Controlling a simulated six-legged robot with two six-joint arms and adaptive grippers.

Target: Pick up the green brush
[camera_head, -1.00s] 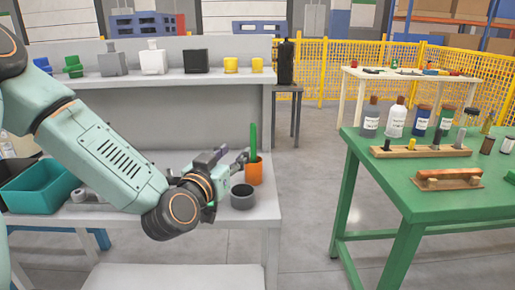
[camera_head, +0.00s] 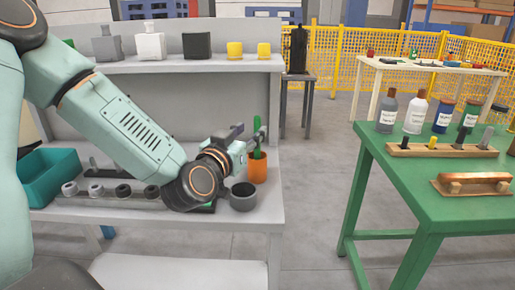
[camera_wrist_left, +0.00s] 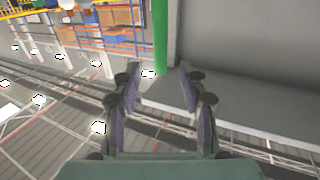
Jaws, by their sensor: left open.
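The green brush (camera_head: 257,149) stands upright in an orange cup (camera_head: 258,170) near the right end of the grey bench. In the left wrist view the green brush (camera_wrist_left: 160,38) is a vertical green bar beyond and between the fingertips. My left gripper (camera_head: 248,138) is open at the brush, its fingers partly covering the brush in the head view. The wrist view shows the left gripper (camera_wrist_left: 159,75) with its two fingers apart and nothing clamped between them. The lower end of the brush is hidden inside the cup. My right gripper is not in view.
A dark grey round pot (camera_head: 243,198) stands just in front of the cup. A teal bin (camera_head: 52,176) is at the bench's left. A shelf (camera_head: 170,66) with blocks and yellow cups runs above. A green table (camera_head: 440,205) with bottles stands right, across open floor.

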